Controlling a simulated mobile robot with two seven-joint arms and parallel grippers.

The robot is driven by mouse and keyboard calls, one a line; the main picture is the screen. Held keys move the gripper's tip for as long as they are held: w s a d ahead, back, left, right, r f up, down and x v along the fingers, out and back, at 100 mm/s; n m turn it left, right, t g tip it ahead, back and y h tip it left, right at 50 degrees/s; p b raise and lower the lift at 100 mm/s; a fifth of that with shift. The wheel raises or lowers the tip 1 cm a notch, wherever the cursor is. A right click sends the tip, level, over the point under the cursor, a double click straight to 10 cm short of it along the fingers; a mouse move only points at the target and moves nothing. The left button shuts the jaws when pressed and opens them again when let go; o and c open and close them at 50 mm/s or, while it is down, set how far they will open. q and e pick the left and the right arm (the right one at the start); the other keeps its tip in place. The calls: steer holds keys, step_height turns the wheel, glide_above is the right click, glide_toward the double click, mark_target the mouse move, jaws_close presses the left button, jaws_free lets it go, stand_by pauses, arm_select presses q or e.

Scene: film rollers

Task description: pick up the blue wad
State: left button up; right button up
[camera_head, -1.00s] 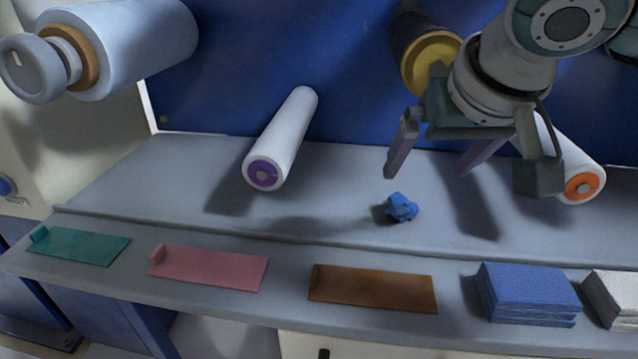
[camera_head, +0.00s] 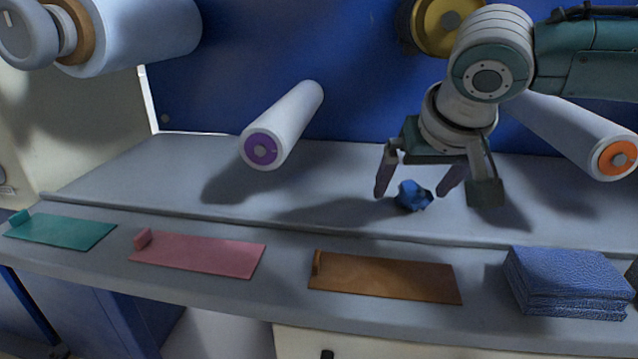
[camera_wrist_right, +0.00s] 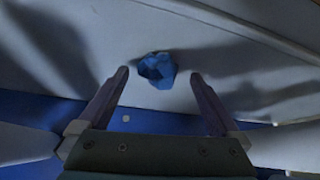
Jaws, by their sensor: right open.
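The blue wad (camera_head: 413,196) is a small crumpled lump lying on the grey shelf (camera_head: 130,185). My right gripper (camera_head: 411,194) is open, with its fingers pointing down and one on each side of the wad in the head view. In the right wrist view the wad (camera_wrist_right: 157,70) lies just beyond and between the two open fingertips (camera_wrist_right: 160,75), with a gap to each. No contact shows. My left gripper is not in view.
A white roller with a purple end (camera_head: 283,125) is left of the gripper, and one with an orange end (camera_head: 590,140) is right. Green (camera_head: 62,230), pink (camera_head: 200,255) and brown (camera_head: 385,277) plates and a blue cloth stack (camera_head: 570,280) line the front ledge.

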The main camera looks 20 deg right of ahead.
steer(key=c, duration=1.4)
